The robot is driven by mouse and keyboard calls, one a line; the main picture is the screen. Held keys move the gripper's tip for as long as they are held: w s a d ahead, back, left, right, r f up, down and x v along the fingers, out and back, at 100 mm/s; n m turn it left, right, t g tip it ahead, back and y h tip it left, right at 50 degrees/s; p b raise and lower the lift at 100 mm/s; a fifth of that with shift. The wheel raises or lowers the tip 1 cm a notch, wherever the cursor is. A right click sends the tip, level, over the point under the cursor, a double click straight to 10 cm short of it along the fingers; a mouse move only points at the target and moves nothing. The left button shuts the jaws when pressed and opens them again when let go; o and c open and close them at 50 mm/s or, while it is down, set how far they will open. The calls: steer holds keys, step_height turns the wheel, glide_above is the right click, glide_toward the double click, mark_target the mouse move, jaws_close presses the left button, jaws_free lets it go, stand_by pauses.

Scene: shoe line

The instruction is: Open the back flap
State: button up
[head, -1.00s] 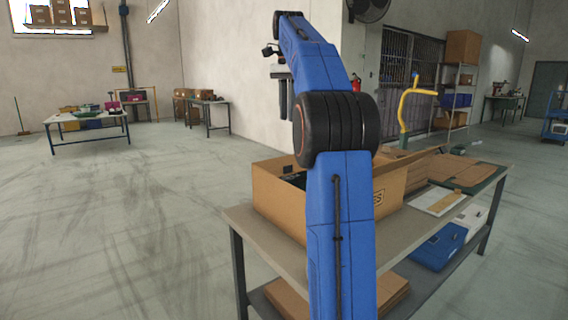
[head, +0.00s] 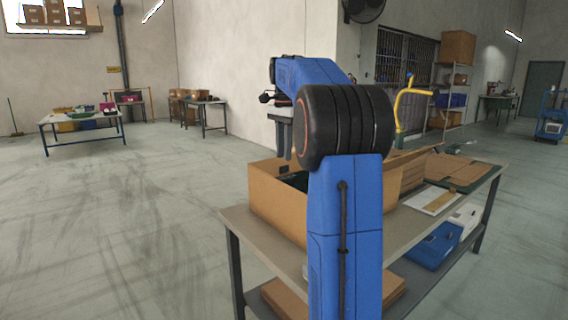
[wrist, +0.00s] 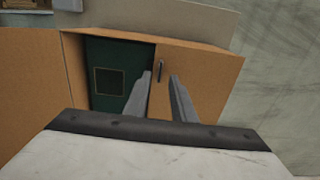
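An open-topped cardboard box (head: 270,200) stands on the near table, partly hidden behind my blue arm. In the wrist view, a brown cardboard panel (wrist: 205,75) with a small dark handle-like mark (wrist: 160,71) lies beside an opening with a dark green inside (wrist: 105,55). Another cardboard panel (wrist: 30,90) lies left of the opening. I cannot tell for sure which panel is the back flap. My gripper (wrist: 160,80) is open and empty, its two grey fingers apart over the marked panel. In the head view, my gripper (head: 287,150) points down above the box's far left part.
Flat cardboard (head: 455,170) and a white sheet (head: 432,200) lie on the table (head: 405,227) right of the box. A blue case (head: 432,248) is on the shelf below. A yellow hooked post (head: 400,110) rises behind. The floor at left is clear.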

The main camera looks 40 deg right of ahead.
steer(key=shift+f, duration=2.15)
jaws_close()
